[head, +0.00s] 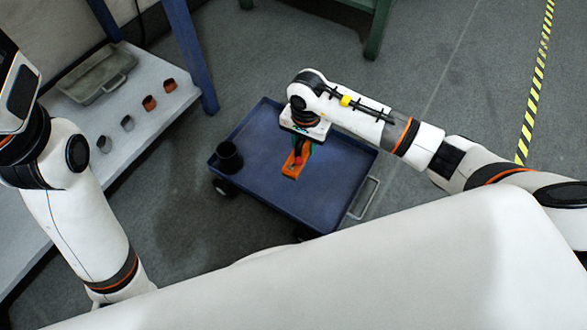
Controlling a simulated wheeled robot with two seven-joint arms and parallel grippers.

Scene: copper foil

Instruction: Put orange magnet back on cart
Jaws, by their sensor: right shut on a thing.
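The blue cart (255,178) stands on the floor in the middle of the head view. My right gripper (299,153) reaches down over the cart's tray from the right. It is shut on the orange magnet (292,171), which shows below the wrist with a red part and a bit of green beside it. The magnet is over the middle of the tray; I cannot tell whether it touches the surface. The fingertips are mostly hidden by the wrist. My left arm hangs at the left and its gripper is out of view.
A black cup (229,156) stands at the cart's left edge. A grey bench (118,160) at left holds a grey tray (95,76) and several small orange and grey pieces (149,103). The cart's handle (364,198) is at right. Floor right of the cart is clear.

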